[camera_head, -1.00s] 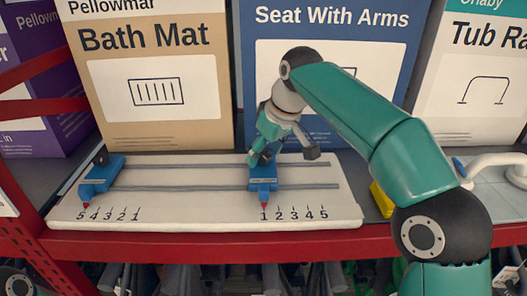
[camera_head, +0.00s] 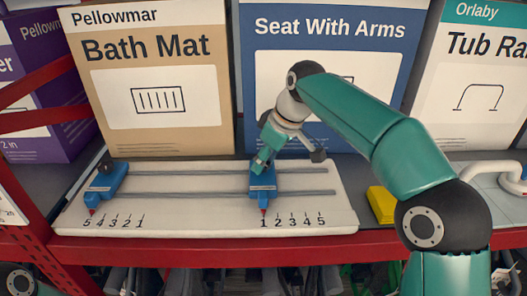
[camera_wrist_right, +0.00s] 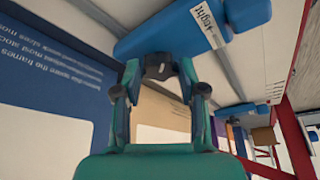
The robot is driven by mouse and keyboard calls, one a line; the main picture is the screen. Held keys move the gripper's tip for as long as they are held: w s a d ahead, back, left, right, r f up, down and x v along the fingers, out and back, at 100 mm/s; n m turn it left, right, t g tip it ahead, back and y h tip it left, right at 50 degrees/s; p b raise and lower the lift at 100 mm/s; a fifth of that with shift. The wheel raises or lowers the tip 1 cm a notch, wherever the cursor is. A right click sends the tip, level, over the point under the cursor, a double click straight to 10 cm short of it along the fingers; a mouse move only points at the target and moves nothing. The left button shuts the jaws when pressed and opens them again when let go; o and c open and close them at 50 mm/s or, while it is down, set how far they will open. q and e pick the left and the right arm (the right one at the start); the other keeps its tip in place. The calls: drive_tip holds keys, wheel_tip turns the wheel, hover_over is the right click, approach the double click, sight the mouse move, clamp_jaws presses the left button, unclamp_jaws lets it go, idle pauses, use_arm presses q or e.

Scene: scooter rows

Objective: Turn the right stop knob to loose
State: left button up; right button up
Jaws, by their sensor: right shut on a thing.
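A white board (camera_head: 200,215) carries two grey rails and two blue stops. The right stop (camera_head: 263,188) has its red pointer at the 1 of the right scale. The left stop (camera_head: 105,184) stands near the 5 of the left scale. My right gripper (camera_head: 263,165) comes down over the right stop and is shut on its knob, largely hidden by the fingers. In the right wrist view, the blue stop (camera_wrist_right: 150,37) bears a white label ending in "ight", and a dark knob (camera_wrist_right: 158,67) sits between the fingertips. My left gripper is out of view.
Tall boxes stand close behind the board: a tan Bath Mat box (camera_head: 155,80) and a blue Seat With Arms box (camera_head: 330,30). A yellow block (camera_head: 381,204) lies right of the board. A red shelf edge (camera_head: 230,248) runs along the front.

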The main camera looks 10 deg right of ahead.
drive_tip(key=n+p, duration=0.2)
drive_tip(key=n+g+y+p, duration=0.1)
drive_tip(key=p, duration=0.1)
drive_tip(key=n+p, duration=0.2)
drive_tip(key=shift+w+d+r+n+g+p, duration=0.15)
drive_tip(key=shift+w+r+n+g+p, duration=0.15)
drive_tip(key=shift+r+g+p, duration=0.1)
drive_tip(key=shift+f+n+g+y+p, duration=0.15)
drive_tip(key=shift+n+g+y+p, duration=0.15)
drive_tip(key=shift+n+p, duration=0.4)
drive_tip(key=n+g, duration=0.1)
drive_tip(key=n, duration=0.2)
drive_tip(key=shift+w+f, duration=0.15)
drive_tip(key=shift+n+g, duration=0.5)
drive_tip(key=shift+n, duration=0.9)
drive_tip(key=o, duration=1.1)
drive_tip(key=shift+o, duration=0.2)
